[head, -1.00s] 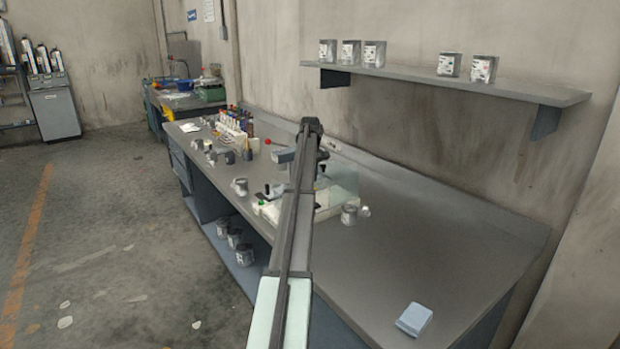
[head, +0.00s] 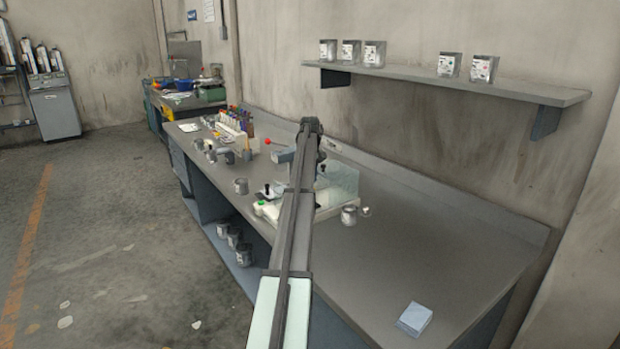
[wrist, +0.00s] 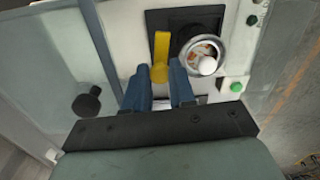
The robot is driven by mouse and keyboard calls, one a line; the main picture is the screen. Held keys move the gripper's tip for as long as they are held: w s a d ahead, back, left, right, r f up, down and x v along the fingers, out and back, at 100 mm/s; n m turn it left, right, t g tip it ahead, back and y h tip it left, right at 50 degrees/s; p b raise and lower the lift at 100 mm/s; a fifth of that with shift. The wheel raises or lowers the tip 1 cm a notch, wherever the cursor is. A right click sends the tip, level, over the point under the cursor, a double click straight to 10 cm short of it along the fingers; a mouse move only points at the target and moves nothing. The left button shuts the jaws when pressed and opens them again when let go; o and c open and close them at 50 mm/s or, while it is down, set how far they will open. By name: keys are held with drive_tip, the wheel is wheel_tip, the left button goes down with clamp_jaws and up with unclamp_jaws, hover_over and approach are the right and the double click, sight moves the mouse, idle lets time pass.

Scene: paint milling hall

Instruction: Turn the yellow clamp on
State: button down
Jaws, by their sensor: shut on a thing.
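The yellow clamp (wrist: 161,55) is a straight yellow lever on a dark plate of a white machine, seen in the wrist view. It points toward my gripper, its rounded end at the fingertips. My gripper (wrist: 160,76) has its two blue fingers either side of that end and is shut on it. A round metal pot (wrist: 204,56) with a white knob sits just right of the clamp. In the head view the machine's white base (head: 268,211) shows beside my arm, which hides the clamp and the gripper.
A clear guard panel (head: 342,182) stands at the machine's right. A black knob (wrist: 87,104) and a green button (wrist: 237,87) are near the fingers. Cans (head: 349,215) and a bottle rack (head: 232,130) stand on the bench (head: 420,245).

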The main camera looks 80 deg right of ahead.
drive_tip(key=m, duration=0.4)
drive_tip(key=shift+m, duration=0.3)
drive_tip(key=m, duration=0.3)
drive_tip(key=shift+m, duration=0.3)
drive_tip(key=m, duration=0.4)
drive_tip(key=shift+m, duration=2.1)
drive_tip(key=c, duration=1.2)
unclamp_jaws()
